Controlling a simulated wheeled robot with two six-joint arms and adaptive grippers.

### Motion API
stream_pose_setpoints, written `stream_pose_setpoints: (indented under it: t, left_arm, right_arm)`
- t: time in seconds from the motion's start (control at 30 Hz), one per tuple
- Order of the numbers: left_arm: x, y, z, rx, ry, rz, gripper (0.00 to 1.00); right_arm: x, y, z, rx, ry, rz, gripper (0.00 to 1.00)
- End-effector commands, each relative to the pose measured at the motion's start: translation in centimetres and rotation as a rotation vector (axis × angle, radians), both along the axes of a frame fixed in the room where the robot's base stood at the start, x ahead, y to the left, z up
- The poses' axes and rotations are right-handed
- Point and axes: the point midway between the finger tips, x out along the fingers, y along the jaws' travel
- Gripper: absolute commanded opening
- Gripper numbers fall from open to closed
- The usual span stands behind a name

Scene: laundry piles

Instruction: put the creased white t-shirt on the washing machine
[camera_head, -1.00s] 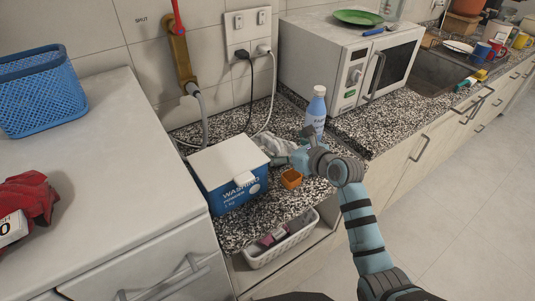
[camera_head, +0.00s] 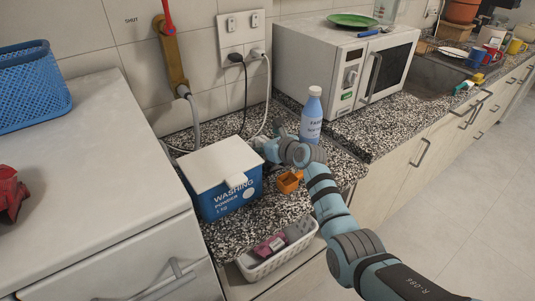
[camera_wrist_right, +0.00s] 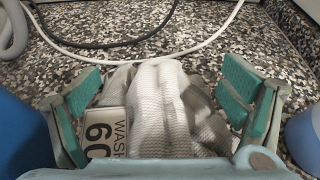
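The creased white t-shirt (camera_wrist_right: 165,110) lies bunched on the speckled counter in the right wrist view, with a "WASH 60" label (camera_wrist_right: 108,130) at its left. My right gripper (camera_wrist_right: 160,100) is over it, its green-padded fingers wide apart on either side of the cloth. In the head view my right gripper (camera_head: 268,147) is between the washing powder box and the bottle and hides nearly all of the shirt. A white appliance (camera_head: 120,180) with a flat top stands at the left; I cannot tell for sure that it is the washing machine. My left gripper is not in view.
The washing powder box (camera_head: 222,180) and blue bottle (camera_head: 312,115) flank my gripper. An orange cup (camera_head: 289,183) is close by. The appliance top holds a blue basket (camera_head: 30,88) and red cloth (camera_head: 10,193), with free room in front.

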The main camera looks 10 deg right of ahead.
Motion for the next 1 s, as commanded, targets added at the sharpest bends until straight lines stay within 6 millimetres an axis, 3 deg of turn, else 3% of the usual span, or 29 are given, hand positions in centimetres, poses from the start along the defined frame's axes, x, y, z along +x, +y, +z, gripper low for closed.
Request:
stream_pose_setpoints:
  t: [0.03,0.27,0.47,0.63,0.77,1.0]
  left_arm:
    - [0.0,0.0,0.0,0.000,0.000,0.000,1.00]
    - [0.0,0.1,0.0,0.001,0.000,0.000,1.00]
    - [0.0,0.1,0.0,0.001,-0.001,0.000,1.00]
    - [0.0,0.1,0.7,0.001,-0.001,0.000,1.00]
    - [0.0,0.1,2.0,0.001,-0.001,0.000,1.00]
    - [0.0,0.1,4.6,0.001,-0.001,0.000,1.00]
  right_arm:
    - [0.0,0.0,0.0,0.000,0.000,0.000,0.76]
    - [0.0,0.0,0.0,0.001,0.000,0.000,0.42]
    - [0.0,0.0,0.0,0.001,0.000,0.000,0.42]
    - [0.0,0.0,1.4,0.002,-0.001,0.000,0.42]
    - [0.0,0.0,4.4,0.001,-0.004,0.000,0.42]
    - [0.0,0.0,13.7,0.000,-0.006,0.000,0.42]
